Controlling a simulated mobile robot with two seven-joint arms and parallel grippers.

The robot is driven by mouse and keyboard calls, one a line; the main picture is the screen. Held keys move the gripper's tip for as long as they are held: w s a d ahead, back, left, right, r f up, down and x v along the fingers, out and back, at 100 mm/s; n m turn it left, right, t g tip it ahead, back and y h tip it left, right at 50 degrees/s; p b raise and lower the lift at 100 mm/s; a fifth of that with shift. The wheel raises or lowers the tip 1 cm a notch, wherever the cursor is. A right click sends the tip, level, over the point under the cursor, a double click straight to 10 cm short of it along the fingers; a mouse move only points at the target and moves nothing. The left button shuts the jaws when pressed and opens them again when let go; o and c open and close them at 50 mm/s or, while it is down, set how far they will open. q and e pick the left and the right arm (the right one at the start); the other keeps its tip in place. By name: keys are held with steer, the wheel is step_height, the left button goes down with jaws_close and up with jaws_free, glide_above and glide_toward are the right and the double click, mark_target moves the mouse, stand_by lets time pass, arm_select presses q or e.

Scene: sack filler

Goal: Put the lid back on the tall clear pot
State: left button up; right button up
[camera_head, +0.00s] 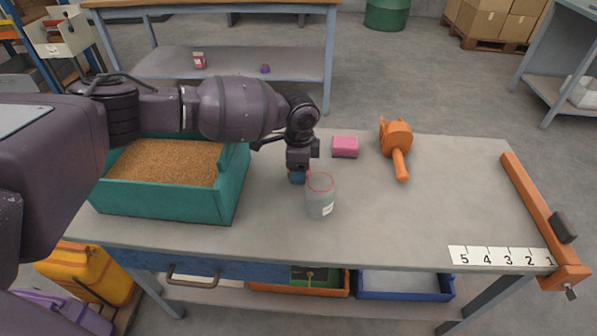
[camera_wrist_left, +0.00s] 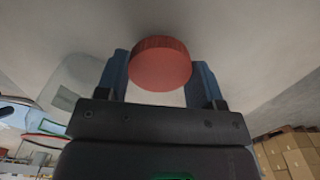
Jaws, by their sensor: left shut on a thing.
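The tall clear pot (camera_head: 320,200) stands upright on the table, with a thin red line around its mouth and a white label low on its side. My left gripper (camera_head: 297,177) is just left of the pot, pointing down, near the height of its mouth. In the left wrist view its two blue fingers (camera_wrist_left: 160,80) are shut on a round red lid (camera_wrist_left: 160,62). The lid is beside the pot, not on it; it is largely hidden in the head view. The pot also shows in the left wrist view (camera_wrist_left: 88,78), left of the fingers. My right gripper is out of view.
A teal crate of grain (camera_head: 235,190) stands left, under my left arm. An orange bar (camera_head: 535,205) and a numbered strip (camera_head: 500,256) are at the right. The table's right middle is clear.

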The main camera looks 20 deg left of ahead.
arm_select(q)
step_height(320, 180, up, 18)
steer(key=p, duration=0.3)
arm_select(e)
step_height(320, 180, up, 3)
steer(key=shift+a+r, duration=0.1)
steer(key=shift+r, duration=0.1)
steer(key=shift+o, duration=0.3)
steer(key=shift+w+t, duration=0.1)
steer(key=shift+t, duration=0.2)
